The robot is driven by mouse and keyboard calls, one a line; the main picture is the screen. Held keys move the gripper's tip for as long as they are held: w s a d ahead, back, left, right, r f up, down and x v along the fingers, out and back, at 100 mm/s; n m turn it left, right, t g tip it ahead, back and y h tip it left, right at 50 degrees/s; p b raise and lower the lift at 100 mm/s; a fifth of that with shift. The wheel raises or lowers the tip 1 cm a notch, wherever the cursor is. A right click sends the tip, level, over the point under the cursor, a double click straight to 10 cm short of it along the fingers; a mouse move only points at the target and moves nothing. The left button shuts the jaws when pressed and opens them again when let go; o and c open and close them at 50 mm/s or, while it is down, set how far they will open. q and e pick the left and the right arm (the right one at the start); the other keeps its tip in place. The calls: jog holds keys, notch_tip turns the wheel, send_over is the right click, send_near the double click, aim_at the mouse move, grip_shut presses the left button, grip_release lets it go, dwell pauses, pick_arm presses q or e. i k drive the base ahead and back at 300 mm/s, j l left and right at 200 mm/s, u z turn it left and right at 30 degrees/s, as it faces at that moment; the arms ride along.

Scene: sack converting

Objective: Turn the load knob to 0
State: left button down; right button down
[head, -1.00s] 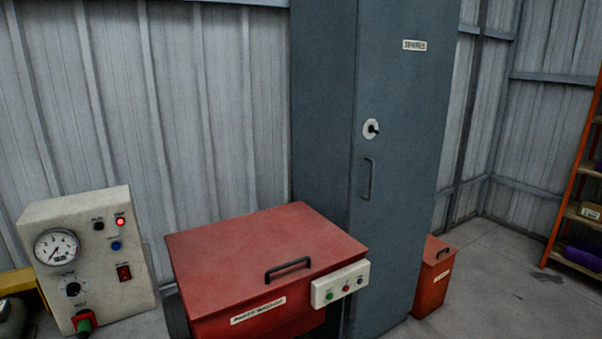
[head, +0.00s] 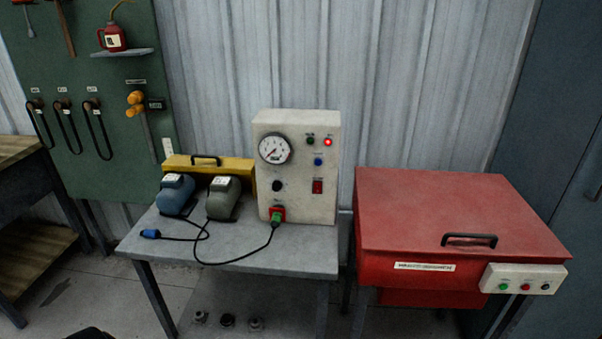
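A black knob (head: 277,186) sits on the front of a cream test panel (head: 297,205), below its round gauge. It is the likely load knob, but its label and pointer are too small to read. The gauge (head: 275,149) has a white face; its reading is unclear. A red lamp (head: 328,142) glows at the panel's upper right. A blue button (head: 318,161) and a red switch (head: 317,186) are below it. A green plug (head: 277,215) with a black cable is in the red socket under the knob.
The panel stands on a grey table (head: 290,260) with a blue motor (head: 175,193), a grey-green motor (head: 223,198) and a yellow box (head: 245,168). A red parts washer (head: 450,215) stands close on the right. A green tool board (head: 120,130) hangs at left. Floor shows left of the table.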

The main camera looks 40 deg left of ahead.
aim_at(277, 186)
jog(key=u, duration=1.35)
